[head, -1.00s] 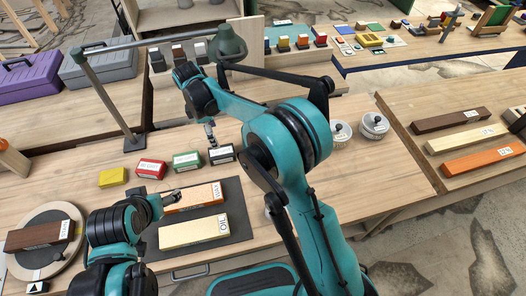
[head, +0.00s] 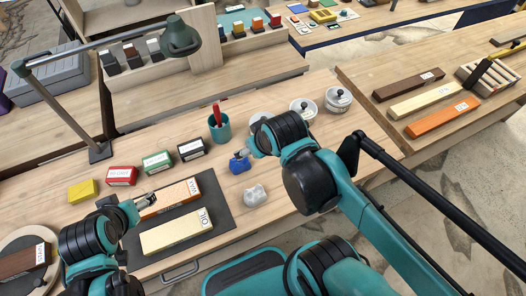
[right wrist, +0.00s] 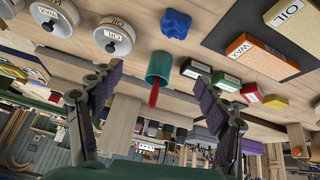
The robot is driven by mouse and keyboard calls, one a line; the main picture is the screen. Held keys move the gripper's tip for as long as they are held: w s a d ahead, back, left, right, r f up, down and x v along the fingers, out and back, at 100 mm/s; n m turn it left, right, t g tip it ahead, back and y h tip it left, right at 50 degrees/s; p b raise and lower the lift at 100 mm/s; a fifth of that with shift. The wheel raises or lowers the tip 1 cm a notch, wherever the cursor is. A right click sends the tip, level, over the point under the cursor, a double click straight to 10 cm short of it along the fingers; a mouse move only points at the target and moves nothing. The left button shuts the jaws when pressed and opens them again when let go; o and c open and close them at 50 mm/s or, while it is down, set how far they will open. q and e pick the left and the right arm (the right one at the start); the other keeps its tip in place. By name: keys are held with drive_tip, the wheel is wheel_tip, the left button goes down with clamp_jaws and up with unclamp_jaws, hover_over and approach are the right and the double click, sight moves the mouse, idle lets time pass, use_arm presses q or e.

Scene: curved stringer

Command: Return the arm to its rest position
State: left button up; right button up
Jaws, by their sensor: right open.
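My right arm reaches in from the right in the head view, with its wrist (head: 268,138) above the bench near the lidded tins. In the right wrist view my right gripper (right wrist: 157,78) is open and empty, its two dark padded fingers well apart. A teal cup (right wrist: 160,66) with a red item shows between the fingers, farther off; it also stands on the bench in the head view (head: 219,130). My left gripper (head: 147,201) is at the left end of the orange WAX block (head: 178,194); whether its small fingers are open or touch the block is unclear.
A blue lump (head: 239,164) and a pale grey lump (head: 256,194) lie near my right wrist. Several lidded tins (head: 303,108) stand behind it. A cream OIL block (head: 177,232) lies on a dark mat. A lamp (head: 180,36) overhangs the back.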

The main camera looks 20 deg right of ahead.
drive_tip(key=shift+s+d+f+m+t, duration=0.25)
drive_tip(key=shift+s+f+m, duration=0.2)
drive_tip(key=shift+s, duration=0.15)
drive_tip(key=shift+s+d+f+m+t, duration=0.15)
drive_tip(key=shift+s+d+f+m, duration=0.15)
drive_tip(key=shift+s+m, duration=0.2)
drive_tip(key=shift+o, duration=0.5)
